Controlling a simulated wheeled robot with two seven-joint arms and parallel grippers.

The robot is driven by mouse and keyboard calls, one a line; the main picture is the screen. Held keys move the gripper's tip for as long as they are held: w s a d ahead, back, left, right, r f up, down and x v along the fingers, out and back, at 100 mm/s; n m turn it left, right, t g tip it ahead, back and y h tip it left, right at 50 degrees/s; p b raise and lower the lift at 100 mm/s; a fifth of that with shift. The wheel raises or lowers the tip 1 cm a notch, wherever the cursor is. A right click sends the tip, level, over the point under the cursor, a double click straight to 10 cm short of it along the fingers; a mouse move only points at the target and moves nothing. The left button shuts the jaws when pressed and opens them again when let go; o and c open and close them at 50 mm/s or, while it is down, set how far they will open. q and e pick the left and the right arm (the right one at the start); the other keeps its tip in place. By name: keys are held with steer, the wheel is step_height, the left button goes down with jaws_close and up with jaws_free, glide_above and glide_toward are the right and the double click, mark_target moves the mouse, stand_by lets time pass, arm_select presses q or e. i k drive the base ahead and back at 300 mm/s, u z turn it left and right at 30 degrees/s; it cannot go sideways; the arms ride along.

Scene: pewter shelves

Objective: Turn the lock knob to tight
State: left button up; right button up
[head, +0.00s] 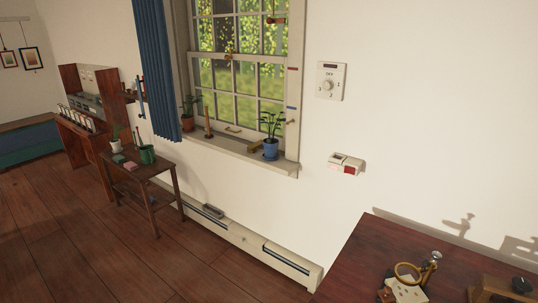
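No part labelled as a lock knob can be read in the head view. A brass and white instrument (408,284) with a ring and a small upright post stands on the dark red desk (375,246) at the lower right; its lower part is cut off by the frame edge. A small black knob (521,285) sits on a brown wooden block at the right edge of the desk. A small brass fitting (229,57) is on the middle rail of the window. Which of these carries the lock knob, and its setting, I cannot tell. Neither gripper is in view.
A white dial plate (331,81) and a white-and-red box (345,164) are on the wall. Potted plants stand on the window sill (240,157). A small side table (143,169) and a baseboard heater (244,238) are at left. The wooden floor (85,250) is largely clear.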

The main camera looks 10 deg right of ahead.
mark_target(436, 254)
steer(key=z, duration=1.45)
